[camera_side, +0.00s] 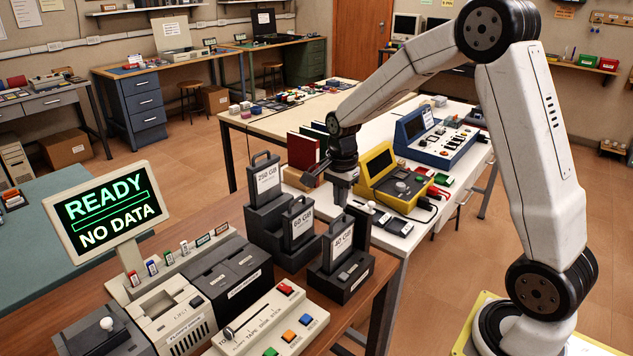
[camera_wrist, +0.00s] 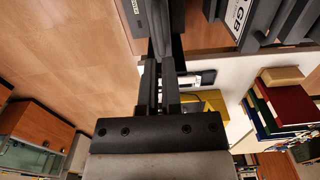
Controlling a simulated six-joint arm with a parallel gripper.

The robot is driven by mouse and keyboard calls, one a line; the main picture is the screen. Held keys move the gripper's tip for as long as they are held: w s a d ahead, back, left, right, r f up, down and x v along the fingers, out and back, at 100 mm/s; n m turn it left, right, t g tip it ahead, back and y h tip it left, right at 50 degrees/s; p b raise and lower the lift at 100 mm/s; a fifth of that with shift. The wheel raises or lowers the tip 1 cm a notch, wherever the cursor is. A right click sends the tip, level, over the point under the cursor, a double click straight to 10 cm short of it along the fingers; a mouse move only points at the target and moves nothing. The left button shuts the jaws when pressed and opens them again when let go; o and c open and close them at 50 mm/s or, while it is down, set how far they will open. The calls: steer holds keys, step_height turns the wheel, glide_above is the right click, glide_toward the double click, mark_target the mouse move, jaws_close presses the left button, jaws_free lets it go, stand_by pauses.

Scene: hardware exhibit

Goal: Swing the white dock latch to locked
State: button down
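My gripper (camera_side: 341,192) points down behind the 40 GB cartridge (camera_side: 341,243), which stands upright in its black dock (camera_side: 343,285). In the wrist view its two fingers (camera_wrist: 160,80) lie close together, with dark shapes around their tips. I cannot tell whether they are fully shut or touch anything. A small white knob (camera_side: 371,205) shows just right of the fingers, apart from them. Another white ball knob (camera_side: 107,323) sits on a dark unit at the lower left. I cannot tell for certain which knob belongs to the dock latch.
The 60 GB (camera_side: 299,222) and 250 GB (camera_side: 266,178) cartridges stand left of the 40 GB one. A yellow device (camera_side: 392,183) and red binder (camera_side: 303,151) are close behind my gripper. A button panel (camera_side: 270,322) is in front; a screen (camera_side: 108,212) reads "READY, NO DATA".

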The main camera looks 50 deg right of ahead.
mark_target(370, 205)
step_height(370, 205, up, 4)
steer(key=shift+r, duration=0.2)
steer(key=s+a+f+n+g+h, duration=0.2)
steer(key=s+n+h, duration=0.2)
steer(key=n, duration=0.7)
steer(key=s+a+f+n+g+h, duration=0.1)
steer(key=s+a+n+g+h, duration=0.3)
steer(key=n, duration=0.6)
step_height(370, 205, up, 2)
steer(key=w+a+n+t+h, duration=0.2)
steer(key=n+t+h, duration=0.55)
steer(key=n, duration=0.95)
steer(key=shift+t, duration=0.45)
steer(key=shift+f, duration=2.35)
steer(key=shift+f+x, duration=0.2)
steer(key=shift+x, duration=6.75)
